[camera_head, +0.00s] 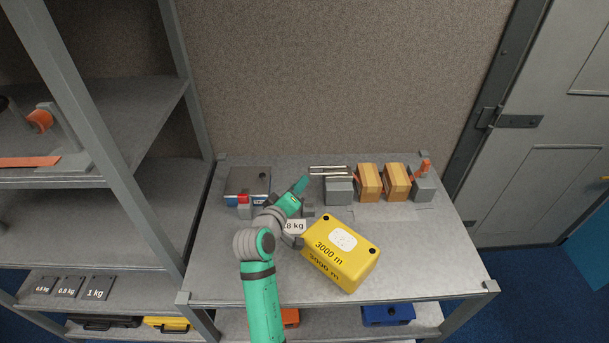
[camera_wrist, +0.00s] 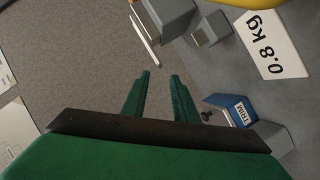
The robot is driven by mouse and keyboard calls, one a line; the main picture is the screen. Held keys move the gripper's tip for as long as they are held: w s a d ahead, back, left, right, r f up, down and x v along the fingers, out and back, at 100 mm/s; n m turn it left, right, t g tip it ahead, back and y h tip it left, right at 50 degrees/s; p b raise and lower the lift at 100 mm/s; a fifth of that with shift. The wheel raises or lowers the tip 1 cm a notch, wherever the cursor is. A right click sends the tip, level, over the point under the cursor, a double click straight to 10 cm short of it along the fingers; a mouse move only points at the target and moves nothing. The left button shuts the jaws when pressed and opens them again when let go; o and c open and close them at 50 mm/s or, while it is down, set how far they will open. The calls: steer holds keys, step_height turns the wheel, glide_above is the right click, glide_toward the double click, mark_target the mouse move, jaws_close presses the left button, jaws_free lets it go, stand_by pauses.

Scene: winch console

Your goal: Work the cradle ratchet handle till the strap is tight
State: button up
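The cradle's wooden blocks (camera_head: 368,182) stand at the back right of the bench, with bits of orange strap beside them. An orange lever (camera_head: 425,166) stands on the grey block (camera_head: 424,189) at their right end; it looks like the ratchet handle. Pale metal bars (camera_head: 329,169) lie above the grey block at the left end; part of one shows in the wrist view (camera_wrist: 145,31). My gripper (camera_head: 303,182) is left of these bars, well away from the lever. In the wrist view its green fingers (camera_wrist: 160,76) are apart with nothing between them.
A yellow block (camera_head: 343,268) marked 3000 m sits in front of the cradle, beside a 0.8 kg label (camera_head: 294,227). A grey-topped blue box (camera_head: 248,181) and red knob (camera_head: 243,198) are left of my arm. Shelves (camera_head: 105,213) stand left, with another orange piece (camera_head: 40,121).

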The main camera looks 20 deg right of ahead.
steer(key=x, duration=0.8)
steer(key=shift+w, duration=0.1)
steer(key=shift+c, duration=0.5)
steer(key=shift+f, duration=0.1)
jaws_close()
